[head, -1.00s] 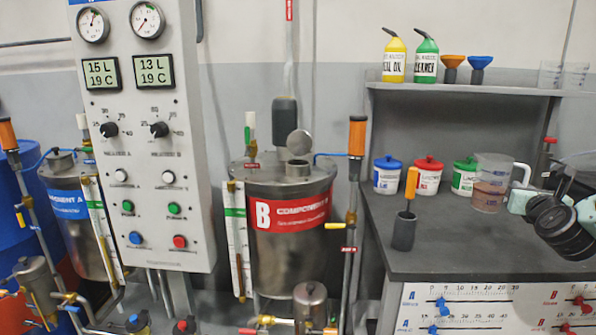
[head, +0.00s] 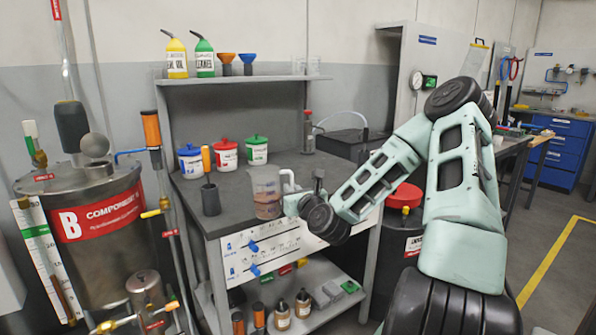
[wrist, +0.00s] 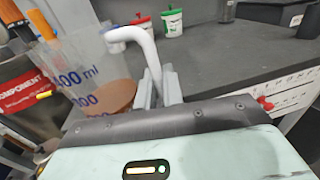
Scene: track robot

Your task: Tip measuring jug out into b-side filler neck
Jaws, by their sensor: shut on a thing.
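The measuring jug (head: 265,186) is clear, with a white handle and brownish liquid in its lower part. It looks upright by the bench's front edge; I cannot tell if it touches the top. In the wrist view the jug (wrist: 80,75) fills the left side, with blue scale marks. My gripper (head: 291,203) is at its right side, shut on the white handle; the fingers (wrist: 158,92) show beside the handle. The B-side filler neck (head: 97,161) is on top of the steel component B tank (head: 100,252), at far left, with its round lid (head: 95,145) raised.
The grey bench (head: 228,226) carries blue, red and green lidded tubs (head: 226,154) and a dark holder with an orange-handled tool (head: 210,198). An orange-topped pipe (head: 151,128) stands between bench and tank. A red-topped drum (head: 404,198) is behind my arm.

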